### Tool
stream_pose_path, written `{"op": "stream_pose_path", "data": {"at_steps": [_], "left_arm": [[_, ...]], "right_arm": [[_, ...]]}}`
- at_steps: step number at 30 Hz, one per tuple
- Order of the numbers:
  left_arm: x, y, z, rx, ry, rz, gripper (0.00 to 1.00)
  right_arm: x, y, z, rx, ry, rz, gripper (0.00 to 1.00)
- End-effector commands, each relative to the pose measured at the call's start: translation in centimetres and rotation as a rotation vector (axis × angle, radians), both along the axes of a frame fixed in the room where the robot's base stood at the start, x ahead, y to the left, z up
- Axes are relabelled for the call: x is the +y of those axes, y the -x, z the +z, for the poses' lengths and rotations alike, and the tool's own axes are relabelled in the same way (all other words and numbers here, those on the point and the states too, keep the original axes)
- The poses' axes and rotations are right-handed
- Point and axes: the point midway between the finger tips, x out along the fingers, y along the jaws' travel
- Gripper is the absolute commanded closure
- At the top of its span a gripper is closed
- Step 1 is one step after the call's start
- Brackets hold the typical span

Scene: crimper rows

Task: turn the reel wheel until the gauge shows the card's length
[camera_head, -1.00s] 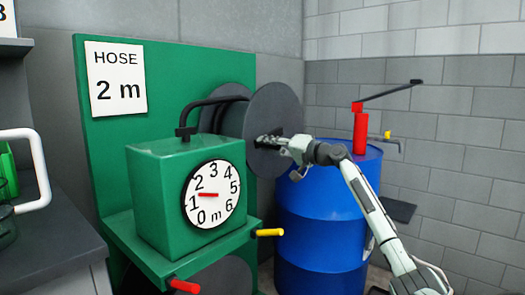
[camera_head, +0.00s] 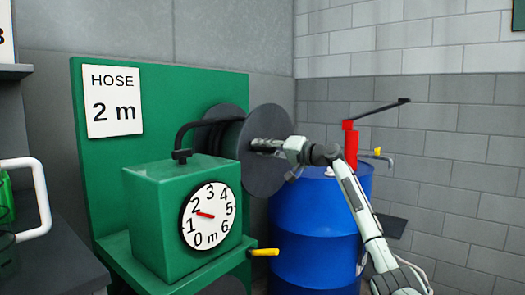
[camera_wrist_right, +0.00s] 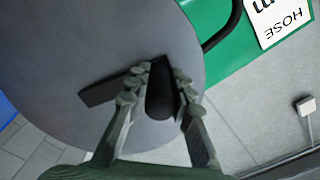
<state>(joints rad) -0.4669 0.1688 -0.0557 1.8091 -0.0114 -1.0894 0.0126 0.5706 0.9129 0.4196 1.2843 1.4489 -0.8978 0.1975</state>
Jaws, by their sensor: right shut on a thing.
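The dark grey reel wheel (camera_head: 268,178) stands at the right of the green board. It also shows large in the wrist view (camera_wrist_right: 60,50). My right gripper (camera_head: 262,145) is at the wheel's face, its fingers (camera_wrist_right: 161,92) shut on the wheel's black handle (camera_wrist_right: 160,98). The white gauge (camera_head: 222,232) is on the front of a green box (camera_head: 150,215). Its red needle (camera_head: 204,214) points left and slightly up, between 1 and 2, nearer 2. The white card (camera_head: 113,102) reads "HOSE 2 m". My left gripper is not in view.
A blue barrel (camera_head: 315,235) with a red pump (camera_head: 350,145) stands right of the wheel, behind my right arm. A yellow handle (camera_head: 264,252) sticks out below the gauge box. A dark counter (camera_head: 55,265) with a white-handled object (camera_head: 38,200) is at the left.

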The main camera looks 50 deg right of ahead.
Motion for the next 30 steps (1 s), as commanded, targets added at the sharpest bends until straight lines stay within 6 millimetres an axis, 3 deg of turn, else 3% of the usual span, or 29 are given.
{"op": "stream_pose_path", "data": {"at_steps": [11, 12, 16, 26, 30], "left_arm": [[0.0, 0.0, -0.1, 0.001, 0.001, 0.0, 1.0], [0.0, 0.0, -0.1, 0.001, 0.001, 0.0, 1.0], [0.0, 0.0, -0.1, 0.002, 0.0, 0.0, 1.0], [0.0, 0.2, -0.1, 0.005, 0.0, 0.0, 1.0], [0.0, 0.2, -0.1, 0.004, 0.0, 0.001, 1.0]], "right_arm": [[-0.2, 0.1, 0.6, -0.012, 0.005, -0.005, 1.0], [-0.2, 0.1, 0.6, -0.012, 0.005, -0.005, 0.75], [-0.1, 0.1, 0.5, -0.009, 0.003, -0.003, 0.59], [-0.1, 0.2, 0.2, -0.004, 0.002, -0.002, 0.57], [-0.2, 1.5, 0.1, -0.002, 0.003, -0.002, 0.57]]}}
